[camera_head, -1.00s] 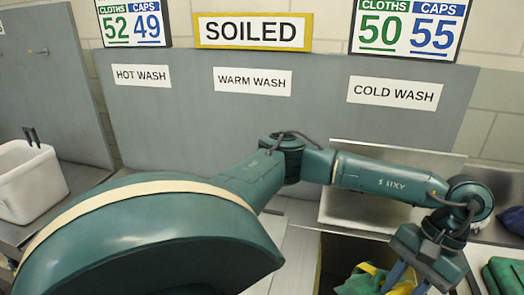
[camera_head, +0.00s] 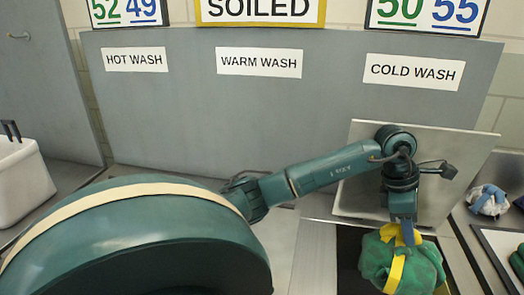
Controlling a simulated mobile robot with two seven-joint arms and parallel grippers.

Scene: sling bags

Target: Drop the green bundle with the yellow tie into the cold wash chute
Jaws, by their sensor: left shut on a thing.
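The green bundle with the yellow tie (camera_head: 376,262) is a rounded cloth bundle with a yellow band around it. My left gripper (camera_head: 406,232) points down and is shut on the top of the bundle. The cold wash chute (camera_head: 347,258) is a dark opening below the COLD WASH label (camera_head: 414,72), with a raised metal flap (camera_head: 357,186) behind it. The bundle hangs over the opening and hides much of it; its exact height above the rim is hard to tell. My right gripper is not in view.
WARM WASH (camera_head: 259,62) and HOT WASH (camera_head: 135,58) labels are on the grey panel. A white bin (camera_head: 24,185) stands at far left. At right, a white-and-blue bundle (camera_head: 488,200) lies behind a tray (camera_head: 497,242) with green cloth in it.

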